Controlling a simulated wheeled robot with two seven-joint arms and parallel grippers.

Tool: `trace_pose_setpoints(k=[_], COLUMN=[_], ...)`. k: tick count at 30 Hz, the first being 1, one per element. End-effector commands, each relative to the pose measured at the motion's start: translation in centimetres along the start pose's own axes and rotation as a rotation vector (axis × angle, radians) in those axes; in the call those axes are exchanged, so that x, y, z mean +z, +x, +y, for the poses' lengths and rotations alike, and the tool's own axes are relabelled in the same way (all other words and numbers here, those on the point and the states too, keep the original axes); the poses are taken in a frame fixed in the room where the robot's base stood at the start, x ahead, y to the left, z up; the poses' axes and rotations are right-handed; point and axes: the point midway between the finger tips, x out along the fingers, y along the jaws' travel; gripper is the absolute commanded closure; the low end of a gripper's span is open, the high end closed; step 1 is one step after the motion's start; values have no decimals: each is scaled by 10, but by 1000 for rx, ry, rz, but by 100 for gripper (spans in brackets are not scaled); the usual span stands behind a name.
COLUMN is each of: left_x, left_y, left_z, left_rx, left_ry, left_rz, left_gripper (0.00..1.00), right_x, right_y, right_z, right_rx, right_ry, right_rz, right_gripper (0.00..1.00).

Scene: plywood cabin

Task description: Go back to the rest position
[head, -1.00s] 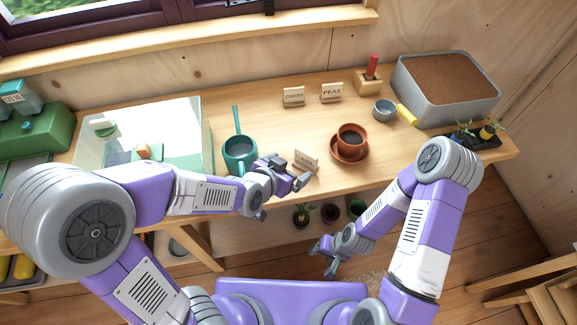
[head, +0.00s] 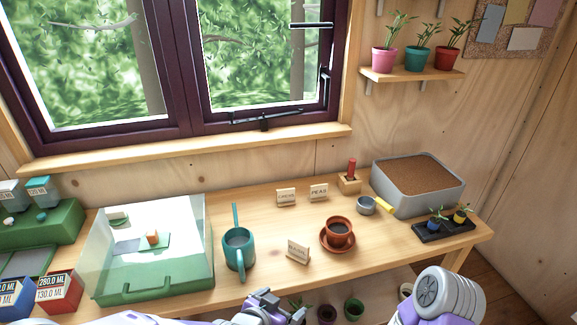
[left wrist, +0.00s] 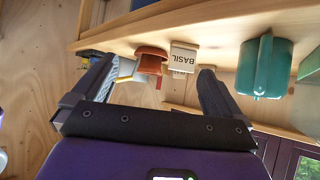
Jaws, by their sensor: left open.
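My left gripper (head: 275,306) shows at the bottom edge of the head view, in front of the bench's front edge. It is open and empty; in the left wrist view its two fingers (left wrist: 156,68) stand wide apart. Beyond them in that view are the BASIL sign (left wrist: 183,58), a terracotta pot (left wrist: 151,52) and a teal watering can (left wrist: 262,68), all upside down and apart from the fingers. My right arm shows only in part at the lower right of the head view; its gripper is out of frame.
The bench (head: 375,260) holds the watering can (head: 238,250), BASIL sign (head: 298,252), terracotta pot (head: 338,236) on its saucer, a glass-sided case (head: 150,288), a soil tray (head: 420,190) and a seedling tray (head: 445,232). Small pots (head: 354,308) stand on a lower shelf.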

Motion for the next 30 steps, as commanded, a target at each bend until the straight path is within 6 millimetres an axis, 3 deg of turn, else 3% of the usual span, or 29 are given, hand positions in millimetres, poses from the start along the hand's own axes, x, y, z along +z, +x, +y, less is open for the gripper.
trace_pose_setpoints(k=[11, 17, 21, 24, 27, 30], left_x=[88, 168, 241, 281, 307, 320], left_y=[35, 50, 53, 51, 48, 47], left_z=[-29, -39, -31, -19, -7, 2], left_rx=[-47, -63, -58, -47, -36, -28], left_ry=[-167, -343, -541, -677, -782, -846], left_rz=[-229, -412, -573, -661, -719, -752], left_gripper=[0, 0, 0, 0, 0, 0], right_x=[0, 0, 0, 0, 0, 0], right_y=[0, 0, 0, 0, 0, 0], right_z=[0, 0, 0, 0, 0, 0], right_rx=[0, 0, 0, 0, 0, 0], right_ry=[0, 0, 0, 0, 0, 0], right_rz=[1, -1, 0, 0, 0, 0], right_gripper=[45, 45, 45, 45, 45, 45])
